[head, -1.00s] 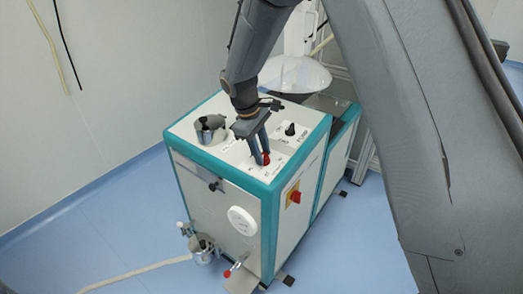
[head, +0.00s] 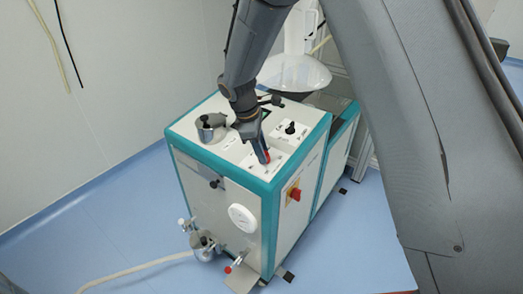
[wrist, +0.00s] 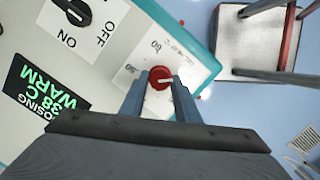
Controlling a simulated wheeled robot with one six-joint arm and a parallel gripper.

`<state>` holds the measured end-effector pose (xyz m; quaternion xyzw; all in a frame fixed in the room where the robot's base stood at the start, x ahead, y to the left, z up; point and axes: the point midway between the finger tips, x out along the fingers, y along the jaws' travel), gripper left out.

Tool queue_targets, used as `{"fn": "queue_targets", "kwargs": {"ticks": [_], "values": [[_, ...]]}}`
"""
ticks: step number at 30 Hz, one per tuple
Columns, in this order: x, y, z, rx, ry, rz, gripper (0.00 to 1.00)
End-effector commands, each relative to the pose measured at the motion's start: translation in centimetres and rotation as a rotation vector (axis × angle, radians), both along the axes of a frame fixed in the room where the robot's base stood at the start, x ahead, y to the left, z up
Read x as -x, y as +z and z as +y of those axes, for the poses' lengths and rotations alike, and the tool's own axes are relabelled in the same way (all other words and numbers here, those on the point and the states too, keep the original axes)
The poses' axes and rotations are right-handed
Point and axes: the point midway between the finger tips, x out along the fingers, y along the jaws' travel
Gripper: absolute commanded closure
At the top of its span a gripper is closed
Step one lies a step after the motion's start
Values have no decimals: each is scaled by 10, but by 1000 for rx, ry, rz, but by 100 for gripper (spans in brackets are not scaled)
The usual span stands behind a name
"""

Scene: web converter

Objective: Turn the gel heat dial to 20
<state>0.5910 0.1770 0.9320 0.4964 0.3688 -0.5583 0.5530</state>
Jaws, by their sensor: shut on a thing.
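The gel heat dial is a small red knob (wrist: 160,78) with a white pointer line, on a white scale plate. It also shows as a red spot (head: 267,157) on the machine's top in the head view. In the wrist view the pointer line lies roughly sideways, but I cannot tell which scale mark it meets. Numbers are printed around the dial, partly hidden by my fingers. My gripper (head: 263,155) points down at the dial. In the wrist view my gripper's fingers (wrist: 159,90) are shut on the knob, one on each side.
A black ON/OFF switch (wrist: 76,12) and a dark display (wrist: 42,90) with green text "38C WARM" are beside the dial. A metal cup (head: 210,128) stands on the machine's top. A red and yellow switch (head: 294,194) is on the side. Blue floor surrounds the machine.

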Motion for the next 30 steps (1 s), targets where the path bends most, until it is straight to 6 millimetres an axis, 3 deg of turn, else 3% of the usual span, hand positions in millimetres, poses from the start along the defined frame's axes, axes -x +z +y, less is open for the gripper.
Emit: {"fn": "queue_targets", "kwargs": {"ticks": [6, 7, 10, 20, 30], "values": [[-3, 2, 1, -3, 2, -7, 94], [-3, 2, 1, -3, 2, -7, 66], [-2, 2, 1, -2, 2, -6, 52], [-1, 4, 1, -1, 0, -3, 52], [3, 50, 13, -2, 1, -6, 52]]}}
